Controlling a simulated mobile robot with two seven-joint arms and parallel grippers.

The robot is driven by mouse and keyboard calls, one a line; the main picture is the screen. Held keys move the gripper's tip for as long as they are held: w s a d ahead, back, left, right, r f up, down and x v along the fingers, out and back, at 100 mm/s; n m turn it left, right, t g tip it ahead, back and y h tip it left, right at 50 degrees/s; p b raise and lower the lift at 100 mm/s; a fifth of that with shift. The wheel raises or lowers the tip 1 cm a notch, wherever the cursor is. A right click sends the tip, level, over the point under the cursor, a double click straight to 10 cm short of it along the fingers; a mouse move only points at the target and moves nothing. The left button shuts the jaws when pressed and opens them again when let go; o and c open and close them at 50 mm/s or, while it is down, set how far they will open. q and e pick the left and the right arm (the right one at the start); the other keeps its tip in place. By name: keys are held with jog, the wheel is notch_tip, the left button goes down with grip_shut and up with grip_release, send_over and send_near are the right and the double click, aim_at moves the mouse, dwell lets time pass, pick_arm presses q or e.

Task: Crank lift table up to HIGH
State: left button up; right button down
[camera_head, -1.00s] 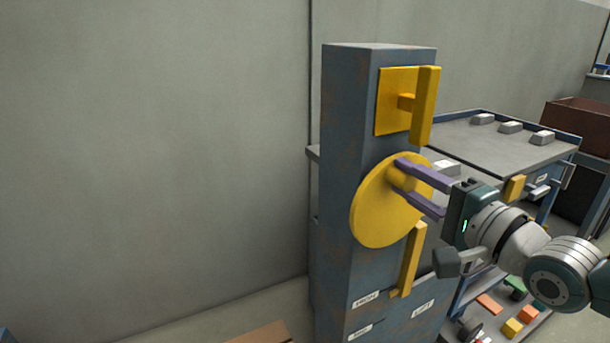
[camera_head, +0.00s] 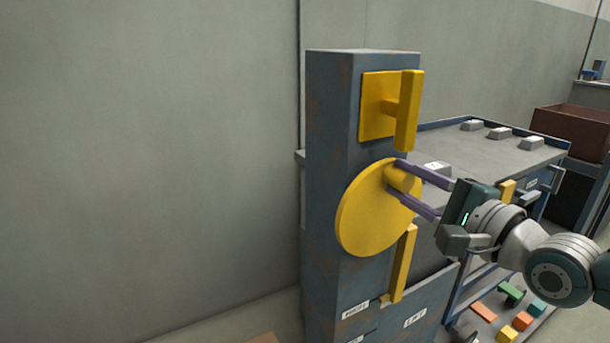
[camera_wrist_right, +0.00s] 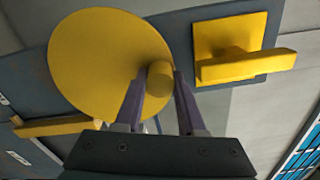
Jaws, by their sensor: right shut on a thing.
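The yellow crank disc (camera_head: 366,217) is on the side of a blue-grey column (camera_head: 334,130). Its peg handle (camera_head: 401,179) sticks out near the upper right of the disc. My right gripper (camera_head: 411,185) has its purple fingers on either side of the peg and is shut on it. In the right wrist view the peg (camera_wrist_right: 160,78) sits between the two fingers (camera_wrist_right: 158,92), with the disc (camera_wrist_right: 105,62) behind. The lift table itself cannot be clearly told. My left gripper is out of view.
A yellow lever on a square plate (camera_head: 377,105) stands above the disc, and a yellow bar (camera_head: 404,262) is just below it. A grey-topped cart (camera_head: 480,152) with several metal blocks is behind my right arm. A brown box (camera_head: 570,130) is at the far right.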

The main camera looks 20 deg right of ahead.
jog(key=c, duration=0.5)
grip_release()
jog(key=shift+s, duration=0.1)
jog(key=shift+s+d, duration=0.1)
jog(key=shift+s, duration=0.25)
jog(key=s+p, duration=0.2)
jog(key=s, duration=0.7)
jog(key=shift+d, duration=0.35)
